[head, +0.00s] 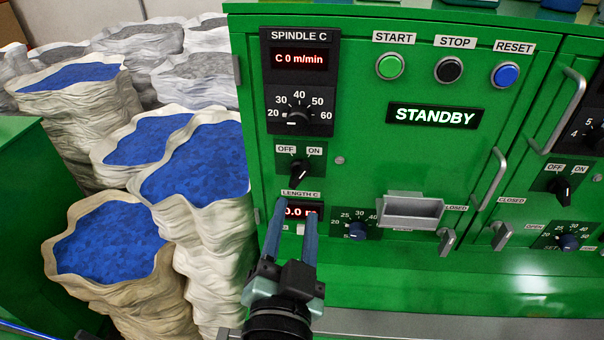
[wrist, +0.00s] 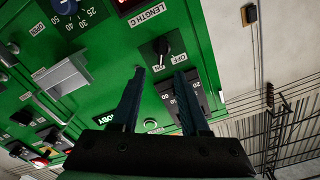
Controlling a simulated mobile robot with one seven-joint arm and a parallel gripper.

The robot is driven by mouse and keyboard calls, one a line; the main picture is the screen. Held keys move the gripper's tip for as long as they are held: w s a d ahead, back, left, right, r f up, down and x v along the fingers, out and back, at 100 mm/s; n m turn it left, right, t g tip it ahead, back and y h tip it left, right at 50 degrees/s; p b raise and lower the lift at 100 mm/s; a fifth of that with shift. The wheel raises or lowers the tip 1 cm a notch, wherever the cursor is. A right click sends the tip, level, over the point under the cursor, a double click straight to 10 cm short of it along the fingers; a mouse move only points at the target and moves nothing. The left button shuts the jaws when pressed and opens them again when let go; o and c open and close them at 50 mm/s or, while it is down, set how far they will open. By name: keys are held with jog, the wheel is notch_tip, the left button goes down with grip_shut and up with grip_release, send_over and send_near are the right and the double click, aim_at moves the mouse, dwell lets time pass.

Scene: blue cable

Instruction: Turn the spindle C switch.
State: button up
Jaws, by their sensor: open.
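The spindle C switch (head: 299,172) is a black rotary knob under OFF and ON labels on the green panel, below the SPINDLE C dial. I cannot tell for sure which label its pointer faces. It also shows in the wrist view (wrist: 161,47), upside down, just beyond the gap between the fingertips. My gripper (head: 296,207) is open and empty. Its two blue fingers point at the panel, apart from the switch, and partly cover the LENGTH C display (head: 300,211) in the head view. The fingers also show in the wrist view (wrist: 159,73).
The spindle C speed dial (head: 299,117) is above the switch; its display reads 0 m/min. A STANDBY display (head: 435,116) and a grey drawer handle (head: 411,208) are to the right. Sacks of blue granules (head: 110,240) stand left of the cabinet.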

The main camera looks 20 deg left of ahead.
aim_at(301, 176)
jog(key=p+x, duration=0.2)
jog(key=x, duration=0.7)
jog(key=shift+s, duration=0.1)
grip_shut()
